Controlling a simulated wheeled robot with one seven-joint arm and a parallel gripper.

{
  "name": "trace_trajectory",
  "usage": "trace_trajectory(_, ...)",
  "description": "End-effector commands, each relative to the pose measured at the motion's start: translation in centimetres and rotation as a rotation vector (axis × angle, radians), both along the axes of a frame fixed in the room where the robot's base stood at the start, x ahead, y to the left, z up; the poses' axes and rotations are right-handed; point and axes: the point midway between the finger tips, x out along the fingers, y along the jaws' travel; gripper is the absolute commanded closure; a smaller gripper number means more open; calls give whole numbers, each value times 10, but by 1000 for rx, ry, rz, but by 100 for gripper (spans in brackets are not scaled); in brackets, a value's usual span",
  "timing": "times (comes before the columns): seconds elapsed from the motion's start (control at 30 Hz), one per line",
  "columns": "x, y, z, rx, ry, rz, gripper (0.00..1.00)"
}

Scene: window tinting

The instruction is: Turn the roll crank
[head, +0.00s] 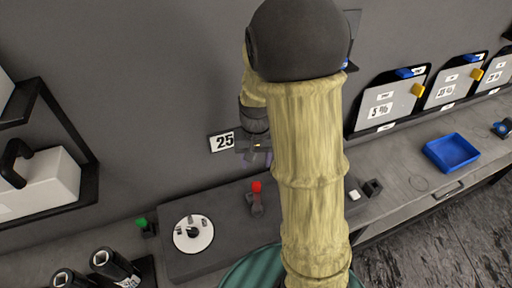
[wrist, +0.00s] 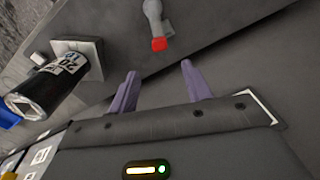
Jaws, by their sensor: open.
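A small grey crank-like lever with a red knob (head: 257,187) stands on the dark grey bench unit (head: 225,218). In the wrist view its red tip (wrist: 159,44) and grey shaft lie just beyond my open fingers. My gripper (head: 262,156) hangs above and behind the knob in the head view, partly hidden by my arm. In the wrist view my gripper (wrist: 160,68) shows two purple fingers spread apart with nothing between them. A black labelled cylinder (wrist: 55,83), possibly a roll, juts from a square plate left of the fingers.
A white disc (head: 193,234) with a dark centre sits left of the lever. A green knob (head: 141,222) and black canisters (head: 112,265) are at lower left. A blue tray (head: 452,153) lies on the right bench, below wall panels (head: 391,101).

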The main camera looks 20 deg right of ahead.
Motion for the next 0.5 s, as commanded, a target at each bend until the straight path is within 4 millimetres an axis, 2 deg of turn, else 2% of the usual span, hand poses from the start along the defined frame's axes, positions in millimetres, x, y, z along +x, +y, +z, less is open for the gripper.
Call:
trace_trajectory(0.1, 1, 0, 24, 0, -6, -1, 51)
trace_trajectory(0.2, 1, 0, 39, -1, -5, -1, 51)
trace_trajectory(0.33, 0, 0, 50, -1, -2, -1, 51)
trace_trajectory(0.5, 0, 0, 52, 0, -1, -1, 51)
